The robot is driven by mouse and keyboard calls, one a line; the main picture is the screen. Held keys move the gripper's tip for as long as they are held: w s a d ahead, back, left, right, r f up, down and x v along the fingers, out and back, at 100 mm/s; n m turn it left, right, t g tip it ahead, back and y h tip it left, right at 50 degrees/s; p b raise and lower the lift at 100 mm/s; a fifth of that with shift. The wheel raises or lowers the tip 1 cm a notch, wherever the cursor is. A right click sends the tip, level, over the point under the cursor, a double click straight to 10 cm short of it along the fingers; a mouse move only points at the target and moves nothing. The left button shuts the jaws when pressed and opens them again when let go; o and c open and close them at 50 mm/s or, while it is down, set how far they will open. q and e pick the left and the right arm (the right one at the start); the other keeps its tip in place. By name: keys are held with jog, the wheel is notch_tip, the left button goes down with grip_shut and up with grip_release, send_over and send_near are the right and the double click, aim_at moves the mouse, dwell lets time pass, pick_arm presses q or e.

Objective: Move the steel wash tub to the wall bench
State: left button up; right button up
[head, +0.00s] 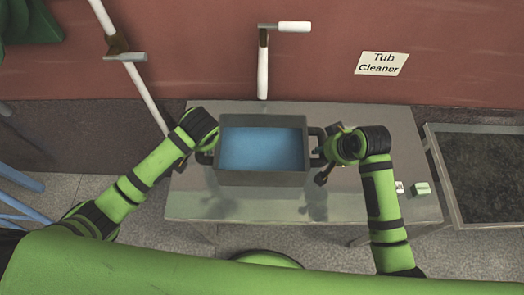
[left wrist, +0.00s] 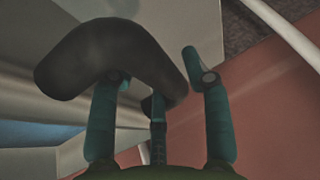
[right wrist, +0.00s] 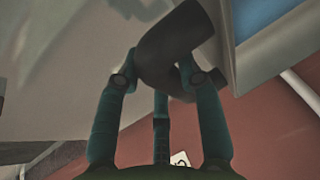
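The steel wash tub (head: 262,179), grey and rectangular with blue contents, stands level on a grey metal table (head: 240,207). It has a dark handle at each short end. My left gripper (head: 205,143) is at the left handle, partly hidden by its wrist. In the left wrist view that handle (left wrist: 110,50) crosses the left finger, with a gap to the right finger, so the gripper looks open. My right gripper (head: 327,158) is at the right handle. In the right wrist view the fingers bear on both sides of the handle (right wrist: 165,50). I cannot tell which surface is the wall bench.
A lever with a white grip (head: 263,70) stands behind the tub, near the red wall. A "Tub Cleaner" sign (head: 382,64) hangs there. A dark-topped framed surface (head: 488,172) is at right. A small green-white block (head: 421,189) sits on the table's right edge. A white pole (head: 140,85) leans at left.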

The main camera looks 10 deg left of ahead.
pick_arm(q)
grip_shut()
pick_arm(e)
grip_shut()
